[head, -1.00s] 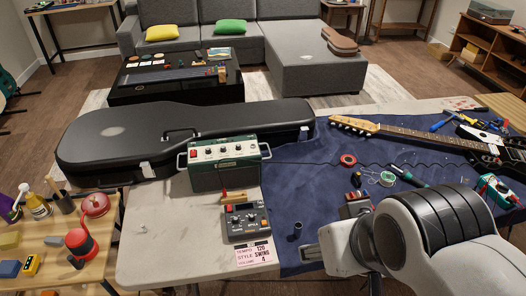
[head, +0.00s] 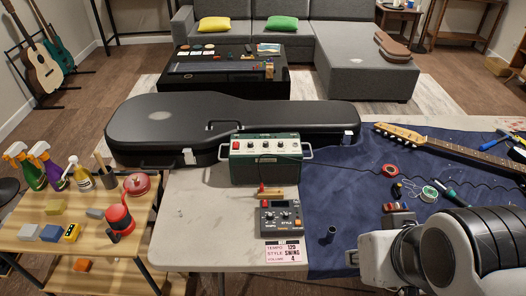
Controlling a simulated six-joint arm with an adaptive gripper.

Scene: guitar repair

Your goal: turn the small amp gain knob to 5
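The small green amp (head: 265,163) stands upright on the pale worktable, in front of the black guitar case. The knob labels and pointer settings are too small to read. My arm shows at the lower right of the head view, well to the right of the amp and apart from it. The gripper's fingers cannot be made out there.
A drum-machine-like box (head: 281,217) and a pink card (head: 285,251) lie in front of the amp. The black guitar case (head: 190,118) lies behind. A blue cloth (head: 345,215) with tools and a guitar (head: 470,148) covers the right.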

